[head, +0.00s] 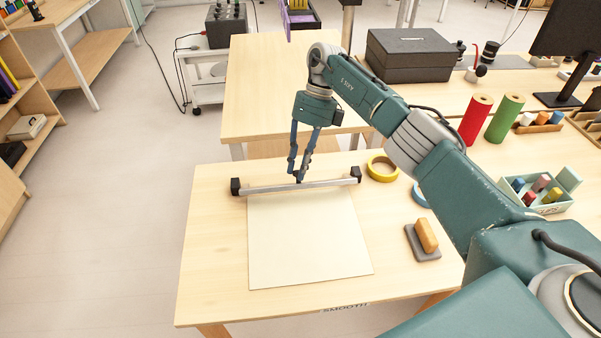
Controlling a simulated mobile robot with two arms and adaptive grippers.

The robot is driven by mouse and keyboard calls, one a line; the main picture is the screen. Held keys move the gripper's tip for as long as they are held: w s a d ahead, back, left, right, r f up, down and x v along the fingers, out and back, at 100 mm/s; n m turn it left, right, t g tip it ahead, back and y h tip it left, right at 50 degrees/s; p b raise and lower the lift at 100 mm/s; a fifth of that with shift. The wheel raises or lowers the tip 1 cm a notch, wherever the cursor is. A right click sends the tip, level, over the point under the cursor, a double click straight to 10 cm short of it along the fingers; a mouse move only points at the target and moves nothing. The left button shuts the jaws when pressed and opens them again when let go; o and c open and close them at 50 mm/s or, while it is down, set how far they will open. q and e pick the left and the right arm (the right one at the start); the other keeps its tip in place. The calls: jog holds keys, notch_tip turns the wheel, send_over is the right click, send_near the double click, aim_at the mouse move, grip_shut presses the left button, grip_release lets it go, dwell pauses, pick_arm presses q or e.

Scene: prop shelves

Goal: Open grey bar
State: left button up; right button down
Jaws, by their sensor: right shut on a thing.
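The grey bar (268,189) lies across the far edge of a cream sheet (308,240) on the wooden table. It has a black block at each end. My right gripper (298,180) reaches down from above and is shut on the bar a little right of its middle. The fingertips hide a small part of the bar. I cannot tell whether the bar is raised off the sheet. My left gripper is not in view.
Right of the bar are a yellow tape roll (382,169), a partly hidden blue roll (419,195) and a tan block on a grey pad (423,243). A tray of coloured pieces (540,193) stands further right. The table's left side is clear.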

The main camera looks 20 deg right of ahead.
jog(key=shift+w+a, duration=0.1)
dwell(0.3)
jog(key=c, duration=1.5)
grip_release()
jog(key=shift+c, duration=0.2)
jog(key=v, duration=0.7)
jog(key=shift+r, duration=0.2)
jog(key=shift+w, duration=0.15)
